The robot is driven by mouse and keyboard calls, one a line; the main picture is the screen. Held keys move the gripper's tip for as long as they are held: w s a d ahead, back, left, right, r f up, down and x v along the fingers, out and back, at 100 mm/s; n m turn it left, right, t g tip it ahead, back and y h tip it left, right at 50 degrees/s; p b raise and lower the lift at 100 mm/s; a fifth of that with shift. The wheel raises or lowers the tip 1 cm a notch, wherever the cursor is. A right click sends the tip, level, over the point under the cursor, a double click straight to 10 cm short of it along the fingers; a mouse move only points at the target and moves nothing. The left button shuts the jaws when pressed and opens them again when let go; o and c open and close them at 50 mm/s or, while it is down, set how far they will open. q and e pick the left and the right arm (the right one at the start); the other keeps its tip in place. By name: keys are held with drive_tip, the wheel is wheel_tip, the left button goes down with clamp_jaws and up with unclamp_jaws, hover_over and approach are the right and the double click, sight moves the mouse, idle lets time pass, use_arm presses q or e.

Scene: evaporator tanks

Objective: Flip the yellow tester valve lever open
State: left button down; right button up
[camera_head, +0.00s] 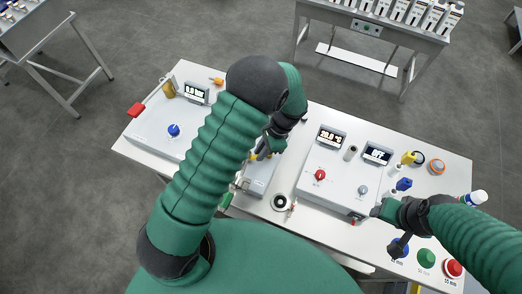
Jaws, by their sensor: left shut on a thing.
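My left gripper (261,154) reaches down over a small grey box (262,178), the tester, in the middle of the table. It is shut on a small yellow part (253,157), seemingly the valve lever. My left arm and the fingers hide most of this part, so its angle is unclear. My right gripper (398,243) is at the lower right, beside a grey control box. Its fingers are small and dark, and I cannot tell whether they are open or shut.
A left control box (160,130) has a blue knob and red-ended handle. A right control box (338,184) has a red knob and displays. Blue, green (426,257) and red caps lie at lower right. Yellow, blue and orange items stand at right. Another table (370,26) is behind.

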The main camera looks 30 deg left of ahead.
use_arm(q)
drive_tip(key=shift+w+d+r+n, duration=0.1)
drive_tip(key=shift+w+r+n, duration=0.05)
drive_tip(key=shift+w+n, duration=0.15)
drive_tip(key=n, duration=0.1)
drive_tip(key=n+h, duration=0.1)
drive_tip(key=d+n, duration=0.1)
drive_tip(key=n, duration=0.1)
drive_tip(key=shift+s+g+h, duration=0.3)
drive_tip(key=shift+g, duration=0.1)
drive_tip(key=n+h, duration=0.1)
drive_tip(key=n, duration=0.1)
drive_tip(key=d+n+h, duration=0.1)
drive_tip(key=n, duration=0.2)
drive_tip(key=shift+s+d, duration=0.1)
drive_tip(key=shift+s, duration=0.05)
drive_tip(key=shift+n, duration=0.3)
drive_tip(key=c, duration=1.7)
unclamp_jaws()
drive_tip(key=o, duration=0.3)
drive_tip(key=shift+d, duration=0.1)
